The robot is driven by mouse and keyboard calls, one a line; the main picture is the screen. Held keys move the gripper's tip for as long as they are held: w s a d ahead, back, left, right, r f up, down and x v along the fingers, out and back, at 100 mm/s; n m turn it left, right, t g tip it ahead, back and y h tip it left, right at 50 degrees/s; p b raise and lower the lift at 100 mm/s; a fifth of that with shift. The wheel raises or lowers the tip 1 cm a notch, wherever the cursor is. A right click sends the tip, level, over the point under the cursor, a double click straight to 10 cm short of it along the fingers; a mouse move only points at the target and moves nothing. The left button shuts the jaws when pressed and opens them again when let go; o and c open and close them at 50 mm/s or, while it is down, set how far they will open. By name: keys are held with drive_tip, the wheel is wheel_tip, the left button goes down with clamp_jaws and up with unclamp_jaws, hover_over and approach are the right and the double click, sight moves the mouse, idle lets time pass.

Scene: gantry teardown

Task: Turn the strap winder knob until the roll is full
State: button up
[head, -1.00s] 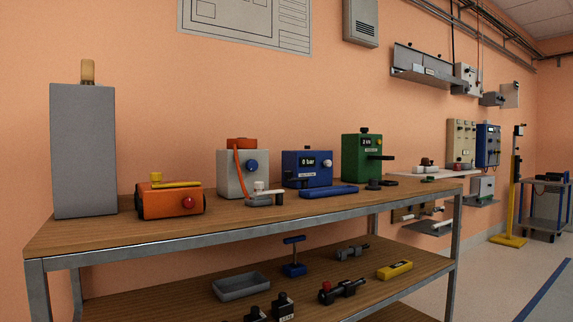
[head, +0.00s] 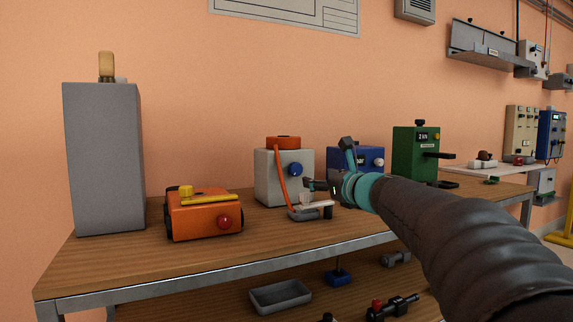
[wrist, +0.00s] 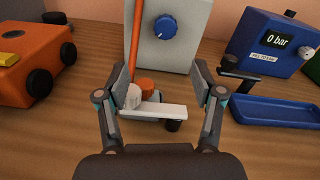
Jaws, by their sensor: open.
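The strap winder is a pale grey box (head: 266,178) with an orange roll (head: 283,142) on top and a blue knob (head: 295,169) on its front. An orange strap (head: 279,172) runs from the roll down the front. In the wrist view the knob (wrist: 164,28) lies beyond my fingertips, between them in line, with nothing touching it. The roll is out of the wrist view. My gripper (wrist: 163,68) is open and empty, also seen in the head view (head: 328,168) in front of the winder's right side.
Below my fingers lies a small fixture with a white bar (wrist: 155,110) and an orange cap (wrist: 145,86). An orange box (wrist: 30,65) stands left. A blue gauge box (wrist: 270,40) and blue tray (wrist: 268,110) are right. Bare wood (head: 200,258) is in front.

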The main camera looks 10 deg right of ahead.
sight(297, 168)
drive_tip(key=shift+w+d+r+m, duration=0.1)
drive_tip(key=shift+w+r+m, duration=0.1)
drive_tip(key=shift+w, duration=0.2)
drive_tip(key=shift+w+d+r+m, duration=0.1)
drive_tip(key=shift+w+m, duration=0.1)
drive_tip(key=shift+w, duration=0.2)
drive_tip(key=p+x, duration=0.2)
drive_tip(key=x, duration=1.1)
drive_tip(key=shift+r, duration=0.1)
drive_tip(key=shift+c, duration=0.2)
drive_tip(key=c, duration=1.1)
